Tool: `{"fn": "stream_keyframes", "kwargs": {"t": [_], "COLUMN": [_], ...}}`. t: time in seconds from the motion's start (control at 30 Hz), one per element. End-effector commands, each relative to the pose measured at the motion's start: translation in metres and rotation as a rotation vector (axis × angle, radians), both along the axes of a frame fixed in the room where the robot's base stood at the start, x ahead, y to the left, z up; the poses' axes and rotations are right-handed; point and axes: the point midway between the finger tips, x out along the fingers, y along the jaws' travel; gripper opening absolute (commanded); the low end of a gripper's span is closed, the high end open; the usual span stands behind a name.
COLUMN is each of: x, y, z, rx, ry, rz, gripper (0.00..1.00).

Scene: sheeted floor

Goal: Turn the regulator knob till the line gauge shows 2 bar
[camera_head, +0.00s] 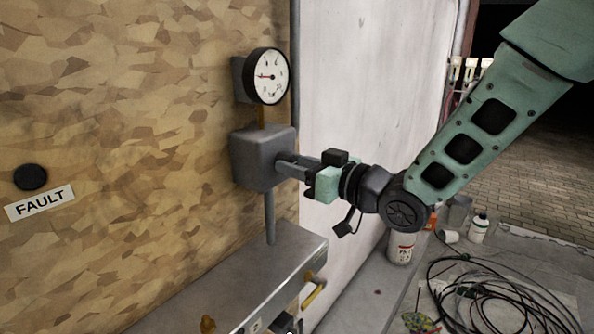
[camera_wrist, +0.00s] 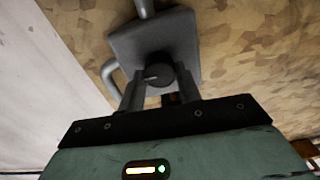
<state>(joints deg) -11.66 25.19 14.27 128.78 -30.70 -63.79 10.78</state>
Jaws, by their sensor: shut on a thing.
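The regulator is a grey box (camera_head: 262,157) on the chipboard wall, also seen in the wrist view (camera_wrist: 185,35). Its round dark knob (camera_wrist: 159,75) has a pale pointer line that lies nearly level, pointing left. My gripper (camera_head: 284,164) reaches in from the right, and its two fingers close on either side of the knob (camera_wrist: 158,82). The fingers hide the knob in the head view. The line gauge (camera_head: 267,76) sits above the regulator, with a white face and a red needle pointing left. Its numbers are too small to read surely.
A grey metal cabinet (camera_head: 245,272) with a yellow handle stands below the regulator. A FAULT label (camera_head: 40,203) and black button (camera_head: 30,177) are on the wall at left. Coiled cables (camera_head: 490,295), a white bottle (camera_head: 478,229) and a can (camera_head: 401,247) lie at right.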

Motion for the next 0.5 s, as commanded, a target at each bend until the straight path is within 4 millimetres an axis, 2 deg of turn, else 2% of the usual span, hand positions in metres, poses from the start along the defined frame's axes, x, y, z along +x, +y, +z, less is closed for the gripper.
{"fn": "stream_keyframes", "kwargs": {"t": [0.27,0.3,0.33,0.37,0.5], "x": [-0.0001,-0.0001,-0.0001,-0.0001,-0.0001], "y": [-0.0002,-0.0002,-0.0002,-0.0002,-0.0002], "z": [0.0001,0.0001,0.0002,0.0002,0.0002], "rx": [0.005,0.005,0.005,0.005,0.005], "ry": [0.008,0.008,0.008,0.008,0.008], "rz": [0.000,0.000,0.000,0.000,0.000], "gripper": [0.11,0.42,0.50,0.55,0.55]}}
